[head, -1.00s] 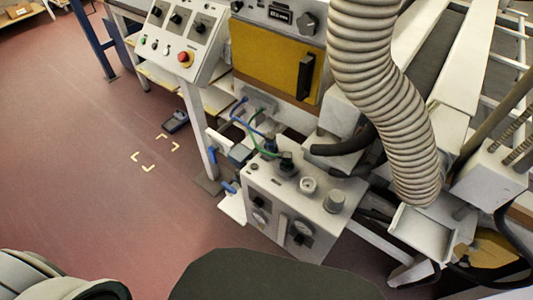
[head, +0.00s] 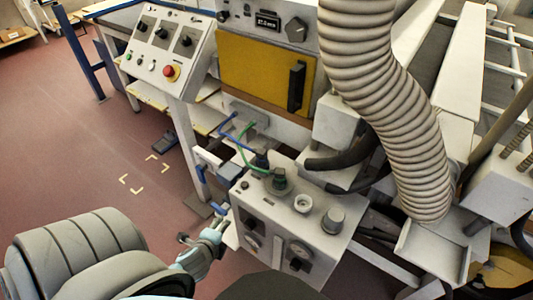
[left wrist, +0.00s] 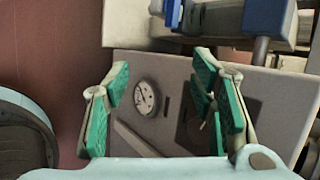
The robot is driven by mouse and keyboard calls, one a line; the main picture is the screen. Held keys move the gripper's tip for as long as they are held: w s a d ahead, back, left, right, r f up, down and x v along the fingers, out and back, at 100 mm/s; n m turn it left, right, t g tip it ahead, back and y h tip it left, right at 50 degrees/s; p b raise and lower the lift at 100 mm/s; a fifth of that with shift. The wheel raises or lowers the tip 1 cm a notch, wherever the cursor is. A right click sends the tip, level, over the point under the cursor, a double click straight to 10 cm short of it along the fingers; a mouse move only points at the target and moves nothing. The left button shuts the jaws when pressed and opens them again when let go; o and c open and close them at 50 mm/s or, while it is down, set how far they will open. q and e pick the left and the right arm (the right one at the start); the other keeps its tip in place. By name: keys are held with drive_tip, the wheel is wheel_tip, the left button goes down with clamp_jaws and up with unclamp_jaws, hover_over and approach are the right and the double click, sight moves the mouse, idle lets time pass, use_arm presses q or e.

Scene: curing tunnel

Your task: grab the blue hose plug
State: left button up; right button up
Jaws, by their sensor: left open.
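A blue hose (head: 243,142) curves down beside a green hose (head: 241,150) to the grey control box (head: 290,215). The dark blue plug (head: 261,158) at its lower end is at the box's back edge, behind the green hose's dark plug (head: 279,182). My left gripper (head: 213,232) is open and empty at the box's left side, well short of the plug and lower in the picture. In the left wrist view its teal-padded fingers (left wrist: 162,78) stand apart before the box's gauge face. My right gripper is out of view.
Blue-handled fittings (head: 222,208) stick out left of the box, close to my left gripper. A thick ribbed duct (head: 390,100) hangs at right. The yellow-doored cabinet (head: 265,85) stands behind. The floor at left is open.

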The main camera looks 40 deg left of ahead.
use_arm(q)
drive_tip(key=w+d+r+m+t+y+b, duration=0.1)
drive_tip(key=w+r+m+t+b, duration=0.25)
drive_tip(key=r, duration=0.85)
drive_tip(key=m+t+h+p, duration=0.2)
drive_tip(key=m+t, duration=0.2)
drive_tip(key=m, duration=1.1)
approach(260, 157)
drive_tip(key=b+x, duration=0.1)
drive_tip(key=x, duration=1)
drive_tip(key=shift+w+a+f+b, duration=0.1)
drive_tip(key=shift+w+f+b, duration=0.1)
drive_tip(key=shift+w+b, duration=0.15)
drive_tip(key=shift+s+r, duration=0.1)
drive_tip(key=shift+s, duration=0.05)
clamp_jaws()
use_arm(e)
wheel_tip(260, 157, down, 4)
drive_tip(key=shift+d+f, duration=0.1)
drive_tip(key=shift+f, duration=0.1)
use_arm(q)
drive_tip(key=shift+r, duration=0.1)
